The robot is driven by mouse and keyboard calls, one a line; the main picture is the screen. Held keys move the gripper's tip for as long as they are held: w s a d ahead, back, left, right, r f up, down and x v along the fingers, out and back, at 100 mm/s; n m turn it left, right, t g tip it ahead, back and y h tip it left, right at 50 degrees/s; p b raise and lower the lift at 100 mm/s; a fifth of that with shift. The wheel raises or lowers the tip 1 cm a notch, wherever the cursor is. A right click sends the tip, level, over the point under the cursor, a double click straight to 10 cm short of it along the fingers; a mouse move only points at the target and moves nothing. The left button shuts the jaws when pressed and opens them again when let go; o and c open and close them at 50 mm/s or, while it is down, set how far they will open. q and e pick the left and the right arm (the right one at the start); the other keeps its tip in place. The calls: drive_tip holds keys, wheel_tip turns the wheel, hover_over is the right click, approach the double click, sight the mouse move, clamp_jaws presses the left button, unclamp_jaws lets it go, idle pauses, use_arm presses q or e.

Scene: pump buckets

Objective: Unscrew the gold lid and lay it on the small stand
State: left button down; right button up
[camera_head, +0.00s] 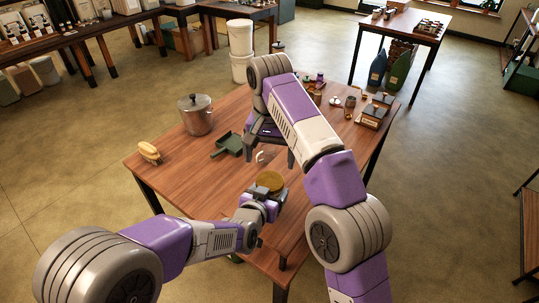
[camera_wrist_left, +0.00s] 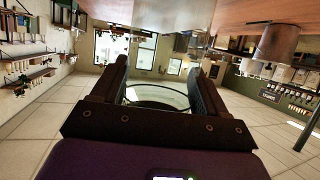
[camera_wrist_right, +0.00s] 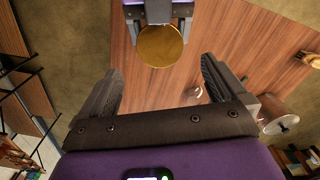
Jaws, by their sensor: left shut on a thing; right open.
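The gold lid (camera_head: 270,180) is a round disc on top of what my left gripper (camera_head: 264,198) holds, above the near part of the table. My left gripper is shut on a clear glass jar, which shows between its fingers in the left wrist view (camera_wrist_left: 157,97). The lid also shows face-on in the right wrist view (camera_wrist_right: 160,46), beyond the fingertips. My right gripper (camera_head: 272,152) is open and empty, pointing down beyond the lid and apart from it. I cannot make out the small stand with certainty.
The wooden table (camera_head: 180,160) holds a metal pot (camera_head: 196,115), a green dustpan-like tray (camera_head: 228,145), a yellow-handled brush (camera_head: 149,152) and a small white hook-shaped thing (camera_head: 259,157). Small boxes (camera_head: 376,108) stand at the right. The left middle is fairly clear.

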sight(270, 181)
drive_tip(key=shift+f, duration=3.85)
drive_tip(key=c, duration=1.1)
drive_tip(key=n, duration=0.3)
drive_tip(key=o, duration=1.1)
drive_tip(key=shift+o, duration=0.2)
drive_tip(key=shift+r, duration=2.3)
use_arm(q)
unclamp_jaws()
